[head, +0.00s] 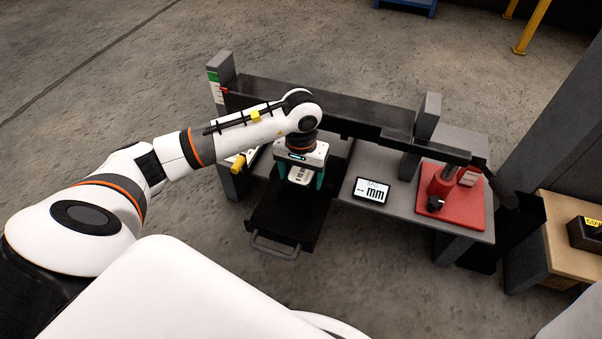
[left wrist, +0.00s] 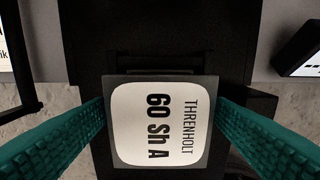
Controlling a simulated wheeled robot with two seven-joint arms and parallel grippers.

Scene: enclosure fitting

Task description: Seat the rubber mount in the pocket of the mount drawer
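The rubber mount (left wrist: 158,125) is a squarish grey block with a white label reading "THRENHOLT 60 Sh A". In the head view its label (head: 299,175) shows below my left gripper (head: 300,180). The gripper's teal fingers (left wrist: 161,103) lie against two opposite sides of the mount. The black mount drawer (head: 285,222) is pulled out from under the bench, with a grey handle at its front. The mount is over the rear part of the drawer. The pocket is hidden, and I cannot tell whether the mount touches the drawer. My right gripper is not in view.
A dark beam (head: 350,112) crosses above the bench behind my left arm. A display reading "mm" (head: 371,191) lies on the grey bench right of the drawer. A red fixture (head: 450,195) stands farther right. A wooden stand (head: 575,240) holds a black box at far right.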

